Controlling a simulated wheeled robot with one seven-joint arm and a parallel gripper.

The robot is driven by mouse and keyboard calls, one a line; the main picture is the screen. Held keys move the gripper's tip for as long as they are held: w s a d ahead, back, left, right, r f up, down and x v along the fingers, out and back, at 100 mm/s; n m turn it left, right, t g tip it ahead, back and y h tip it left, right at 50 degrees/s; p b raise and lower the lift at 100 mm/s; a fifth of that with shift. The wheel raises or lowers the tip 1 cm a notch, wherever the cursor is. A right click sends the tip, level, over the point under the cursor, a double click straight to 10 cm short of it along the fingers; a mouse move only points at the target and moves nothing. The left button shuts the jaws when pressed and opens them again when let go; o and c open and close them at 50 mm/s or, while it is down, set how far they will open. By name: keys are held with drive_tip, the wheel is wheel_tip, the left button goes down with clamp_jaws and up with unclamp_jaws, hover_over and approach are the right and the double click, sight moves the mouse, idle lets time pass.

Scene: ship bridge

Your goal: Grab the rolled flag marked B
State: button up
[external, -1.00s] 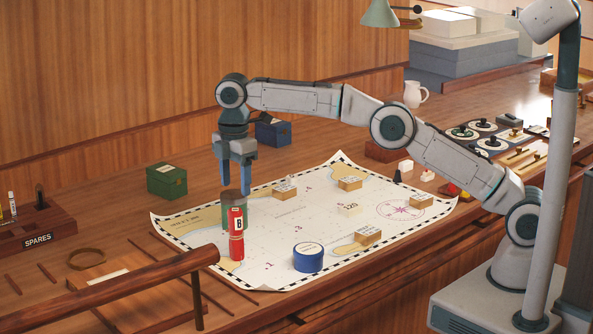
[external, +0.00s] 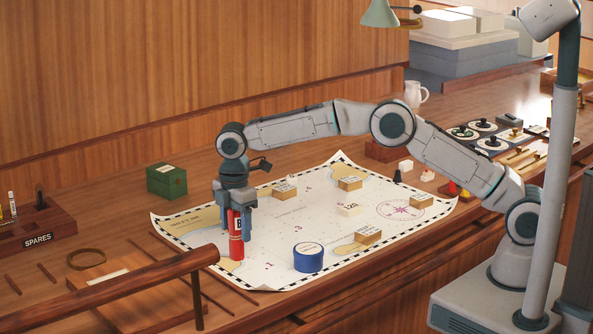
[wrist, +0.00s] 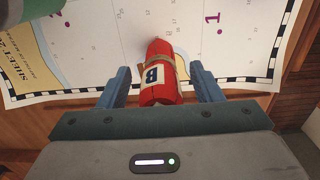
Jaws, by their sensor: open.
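The rolled flag marked B (external: 237,247) is a red roll with a white label. It stands upright on the near left part of the chart. In the wrist view the red roll (wrist: 157,93) shows its B label and a tan band. My gripper (external: 236,225) is open and lowered around the flag's upper part. In the wrist view its blue fingers (wrist: 160,76) lie on either side of the roll, with a visible gap on each side. The flag's top is partly hidden by my gripper in the external view.
A blue round tin (external: 308,258) stands right of the flag on the chart (external: 290,235). Several wooden blocks lie farther right, one of them here (external: 368,236). A green box (external: 166,181) stands behind left. A wooden rail (external: 140,282) runs at the front left.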

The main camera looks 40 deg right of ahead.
drive_tip(key=c, duration=1.1)
drive_tip(key=shift+r, duration=0.15)
